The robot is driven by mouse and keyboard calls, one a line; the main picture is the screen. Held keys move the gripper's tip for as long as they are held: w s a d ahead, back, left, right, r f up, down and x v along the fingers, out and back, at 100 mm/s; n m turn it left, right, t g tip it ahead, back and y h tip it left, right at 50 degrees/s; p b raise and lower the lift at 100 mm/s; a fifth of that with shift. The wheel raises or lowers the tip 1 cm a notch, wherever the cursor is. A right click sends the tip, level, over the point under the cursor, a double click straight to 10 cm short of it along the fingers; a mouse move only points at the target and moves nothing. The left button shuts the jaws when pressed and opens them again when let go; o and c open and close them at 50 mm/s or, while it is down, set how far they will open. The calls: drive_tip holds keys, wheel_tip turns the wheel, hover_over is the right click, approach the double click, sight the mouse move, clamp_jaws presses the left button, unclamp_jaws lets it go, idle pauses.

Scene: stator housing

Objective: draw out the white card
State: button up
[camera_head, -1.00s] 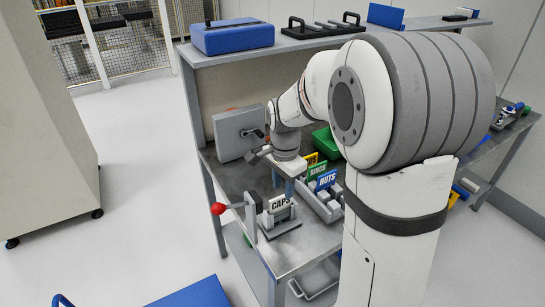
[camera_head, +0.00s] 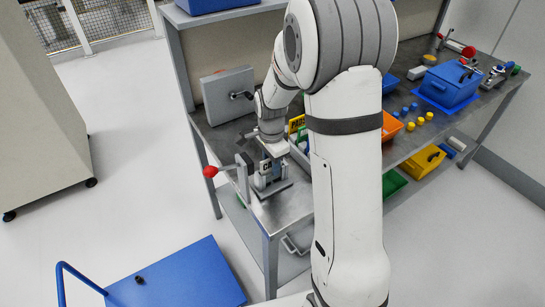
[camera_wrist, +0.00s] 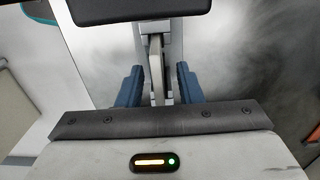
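The white card (camera_head: 265,168) with dark lettering stands upright in a small grey holder (camera_head: 272,189) at the near left corner of the metal bench. Only its first letters show; the rest is hidden by my gripper. My gripper (camera_head: 272,165) points down at the card from above. In the wrist view, its two blue fingers (camera_wrist: 158,86) are apart. A thin pale upright edge (camera_wrist: 156,70), apparently the card, lies between them, with gaps visible on both sides.
A lever with a red ball (camera_head: 210,171) stands left of the holder. A grey box with a handle (camera_head: 228,95) is behind. A blue bin (camera_head: 450,84) and small yellow pieces are farther right. A blue cart (camera_head: 180,278) stands in front.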

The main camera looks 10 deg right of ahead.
drive_tip(key=shift+c, duration=0.2)
clamp_jaws()
idle(0.4)
drive_tip(key=shift+r, duration=0.35)
idle(0.6)
drive_tip(key=shift+r+p, duration=2.1)
drive_tip(key=shift+r, duration=0.9)
wheel_tip(320, 180, up, 6)
drive_tip(key=p, duration=0.4)
drive_tip(key=shift+r, duration=0.15)
